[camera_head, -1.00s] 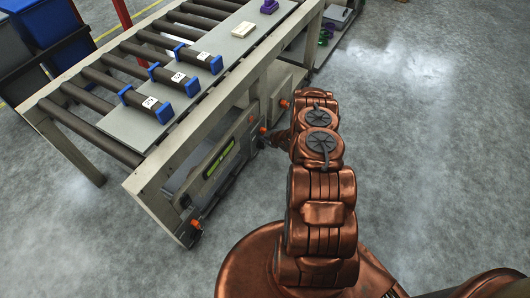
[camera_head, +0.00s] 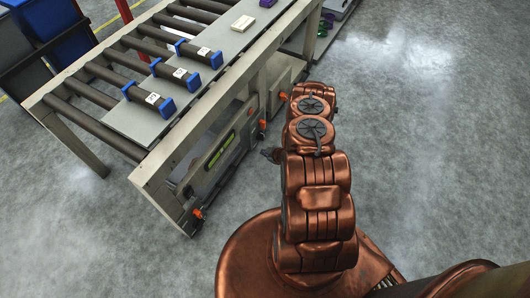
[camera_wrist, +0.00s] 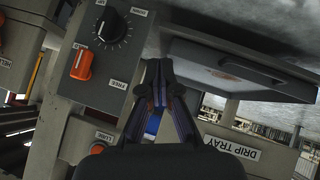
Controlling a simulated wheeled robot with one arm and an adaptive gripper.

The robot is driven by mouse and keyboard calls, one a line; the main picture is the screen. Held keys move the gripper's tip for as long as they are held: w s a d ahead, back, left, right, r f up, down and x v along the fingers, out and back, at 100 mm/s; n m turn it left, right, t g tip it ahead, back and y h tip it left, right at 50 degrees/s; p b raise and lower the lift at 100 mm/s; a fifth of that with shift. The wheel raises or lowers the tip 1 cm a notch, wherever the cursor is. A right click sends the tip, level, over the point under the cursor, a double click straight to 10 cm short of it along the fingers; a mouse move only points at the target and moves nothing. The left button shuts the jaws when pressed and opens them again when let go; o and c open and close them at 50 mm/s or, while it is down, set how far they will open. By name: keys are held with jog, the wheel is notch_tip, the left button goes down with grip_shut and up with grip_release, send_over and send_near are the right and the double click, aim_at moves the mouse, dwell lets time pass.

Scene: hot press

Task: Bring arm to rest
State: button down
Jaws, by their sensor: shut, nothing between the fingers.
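My copper arm stands folded in the head view, with my gripper (camera_head: 271,154) small and partly hidden at the left of the arm links, low beside the conveyor frame. In the wrist view my gripper (camera_wrist: 158,68) is shut, its dark fingers together and nothing seen between them. It faces a grey control panel (camera_wrist: 112,75) with a black dial (camera_wrist: 111,26) and an orange switch (camera_wrist: 81,64). I cannot tell from the wrist view whether the fingers touch anything.
A roller conveyor (camera_head: 158,180) runs along the left, with a grey plate (camera_head: 128,124) carrying several dark blue-ended cylinders (camera_head: 150,98). A panel labelled drip tray (camera_wrist: 232,147) is at the lower right of the wrist view. The floor right of my arm is clear.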

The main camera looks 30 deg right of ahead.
dwell(0.5)
jog(key=w+a+r+m+g+h, duration=0.1)
jog(key=w+r+g, duration=0.15)
jog(key=r, duration=0.85)
jog(key=w+a+r+m+g+h, duration=0.15)
jog(key=w+r, duration=0.25)
jog(key=r, duration=0.7)
jog(key=s+a+r+g, duration=0.1)
jog(key=s+a+r, duration=0.15)
jog(key=r, duration=0.35)
jog(key=s+a+r+m+g, duration=0.1)
jog(key=s+a+r, duration=0.1)
jog(key=s+r, duration=0.3)
jog(key=s+a+r+g, duration=0.2)
jog(key=a+r, duration=0.1)
jog(key=r, duration=0.3)
jog(key=s+a+r+m+g, duration=0.1)
jog(key=s+a+r, duration=0.4)
jog(key=s, duration=0.5)
jog(key=s+a+r+m+g+y, duration=0.1)
jog(key=s+a+r+g, duration=0.15)
jog(key=s+r, duration=0.65)
jog(key=s+a+r+m+g, duration=0.15)
jog(key=s+a+r, duration=0.3)
jog(key=s, duration=0.75)
notch_tip(320, 180, up, 25)
jog(key=s+t+p, duration=0.1)
jog(key=p, duration=2.3)
jog(key=shift+a+t+p, duration=0.2)
jog(key=shift+t+p, duration=0.1)
